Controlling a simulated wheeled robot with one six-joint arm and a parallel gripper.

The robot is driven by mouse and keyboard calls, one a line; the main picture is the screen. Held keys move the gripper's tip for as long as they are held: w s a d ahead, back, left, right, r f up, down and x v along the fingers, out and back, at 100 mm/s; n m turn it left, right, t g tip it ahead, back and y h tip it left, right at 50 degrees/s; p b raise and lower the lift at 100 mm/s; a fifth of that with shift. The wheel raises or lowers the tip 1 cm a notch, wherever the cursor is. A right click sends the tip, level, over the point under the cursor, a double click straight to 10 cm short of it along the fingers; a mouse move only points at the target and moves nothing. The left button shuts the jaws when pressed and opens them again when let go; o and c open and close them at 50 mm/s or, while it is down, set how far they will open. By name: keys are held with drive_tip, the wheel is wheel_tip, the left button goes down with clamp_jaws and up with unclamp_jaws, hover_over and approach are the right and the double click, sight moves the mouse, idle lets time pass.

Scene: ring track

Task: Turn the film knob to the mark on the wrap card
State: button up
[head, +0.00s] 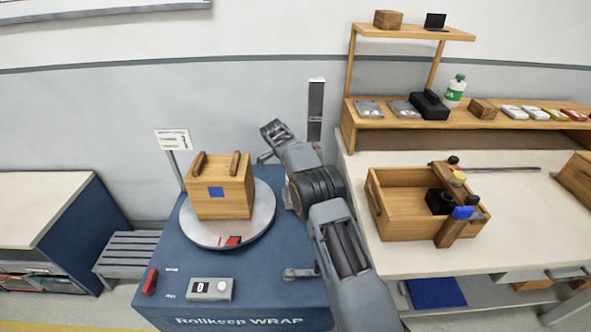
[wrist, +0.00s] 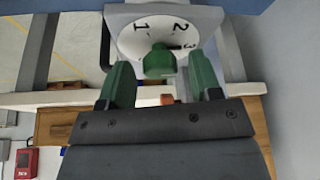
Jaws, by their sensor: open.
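The film knob (wrist: 160,62) is green and sits on a white dial (wrist: 135,38) with the numbers 1, 2 and 3 in the wrist view. I cannot tell which number the knob points at. My gripper (wrist: 162,82) is open, with one green finger on each side of the knob and gaps between. I see no contact. In the head view my gripper (head: 272,142) is by the grey mast (head: 316,112) behind the blue wrapping machine (head: 250,270); the knob is hidden there. The white wrap card (head: 173,139) stands on a post at the left; its writing is too small to read.
A wooden box (head: 222,190) with two handles stands on the round turntable (head: 262,215). A grey control box (head: 210,289) and a red switch (head: 150,281) are at the machine's front. A workbench (head: 520,225) with a wooden tray (head: 405,230) stands at the right.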

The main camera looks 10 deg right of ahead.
drive_tip(key=p+v, duration=0.3)
drive_tip(key=v, duration=1)
drive_tip(key=shift+a+r, duration=0.15)
drive_tip(key=shift+r, duration=0.2)
